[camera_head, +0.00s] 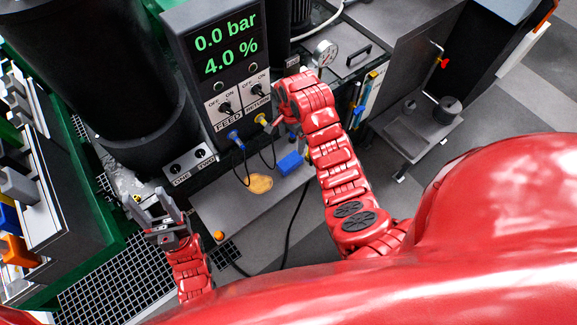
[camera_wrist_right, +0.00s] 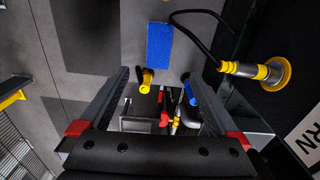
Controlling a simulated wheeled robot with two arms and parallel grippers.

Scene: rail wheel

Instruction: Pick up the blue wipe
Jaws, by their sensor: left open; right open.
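The blue wipe (camera_head: 290,163) is a small blue block-like piece on the grey ledge below the control panel, left of my right forearm. In the right wrist view the blue wipe (camera_wrist_right: 160,45) lies beyond the fingertips, roughly centred between them, and nothing touches it. My right gripper (camera_wrist_right: 155,78) is open and empty; in the head view its fingers are mostly hidden by my red wrist near the panel's right side. My left gripper (camera_head: 150,199) is open and empty, left of the ledge, well apart from the wipe.
The control panel (camera_head: 222,65) reads 0.0 bar and 4.0 %, with blue and yellow hose plugs below. A yellow-orange patch (camera_head: 260,184) lies on the ledge beside the wipe. A yellow-ringed connector (camera_wrist_right: 272,73) with a black cable is close on the right.

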